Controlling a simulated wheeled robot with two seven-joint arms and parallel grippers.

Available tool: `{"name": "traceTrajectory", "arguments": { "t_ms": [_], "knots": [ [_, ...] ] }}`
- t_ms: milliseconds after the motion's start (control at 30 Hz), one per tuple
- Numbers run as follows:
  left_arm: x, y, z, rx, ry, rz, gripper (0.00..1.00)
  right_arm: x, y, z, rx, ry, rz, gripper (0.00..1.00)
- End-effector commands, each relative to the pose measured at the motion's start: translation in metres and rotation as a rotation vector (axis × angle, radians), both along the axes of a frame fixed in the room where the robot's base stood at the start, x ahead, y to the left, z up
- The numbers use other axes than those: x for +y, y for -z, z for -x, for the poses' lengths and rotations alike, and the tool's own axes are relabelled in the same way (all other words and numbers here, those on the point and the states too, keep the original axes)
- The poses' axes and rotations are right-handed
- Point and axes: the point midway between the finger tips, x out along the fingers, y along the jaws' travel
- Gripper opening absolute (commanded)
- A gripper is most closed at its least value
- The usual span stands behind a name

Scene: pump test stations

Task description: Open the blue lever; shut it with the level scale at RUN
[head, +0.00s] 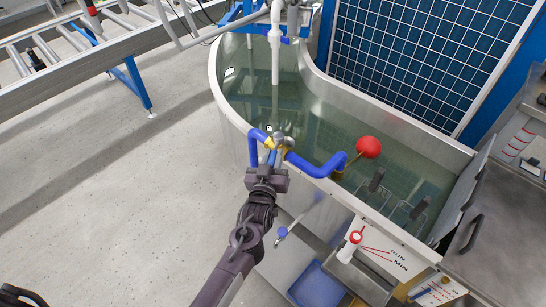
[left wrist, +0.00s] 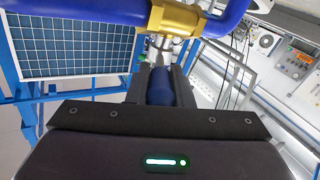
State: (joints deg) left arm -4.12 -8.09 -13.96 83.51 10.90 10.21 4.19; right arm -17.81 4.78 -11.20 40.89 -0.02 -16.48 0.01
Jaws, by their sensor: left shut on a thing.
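The blue lever (left wrist: 160,88) sits between my left gripper's fingers, below a brass valve body (left wrist: 181,17) on a blue pipe (left wrist: 80,12). My left gripper (head: 270,166) is shut on the lever at the tank's near rim and hides most of it in the head view. The lever appears to point across the pipe, toward me. The level scale (head: 384,252), with RUN above MIN, is on the tank's front. Its red marker (head: 355,237) is at the upper end of a white tube; I cannot tell its exact level against RUN.
The metal tank (head: 231,121) holds water, with a red float ball (head: 368,147) at the surface. A small blue-handled tap (head: 282,233) sticks out below the rim. A blue bin (head: 318,286) stands at lower right. The floor on the left is clear up to a roller conveyor (head: 75,60).

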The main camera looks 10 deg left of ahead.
Motion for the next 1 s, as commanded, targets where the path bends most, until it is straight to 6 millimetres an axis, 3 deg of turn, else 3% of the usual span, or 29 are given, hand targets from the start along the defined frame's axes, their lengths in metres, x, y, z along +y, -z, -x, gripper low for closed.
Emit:
{"name": "traceTrajectory", "arguments": {
  "t_ms": [333,367,533,833,1000],
  "knots": [
    [0.002,0.005,0.001,0.011,-0.006,-0.003,0.0,0.001,0.001,0.002,0.002,0.001,-0.002,0.34],
    [0.002,0.005,0.001,0.011,-0.006,-0.003,0.21,0.001,0.001,0.002,0.002,0.001,-0.002,0.34],
    [0.001,0.003,0.0,0.007,-0.005,-0.001,0.41,0.003,0.001,0.002,0.003,0.001,-0.004,0.34],
    [0.001,0.001,0.002,0.003,-0.004,0.0,0.41,0.003,0.001,0.005,0.006,0.001,-0.003,0.34],
    [0.002,0.002,0.023,0.005,-0.004,0.0,0.41,0.003,0.0,0.006,0.006,0.001,-0.004,0.34]
  ]
}}
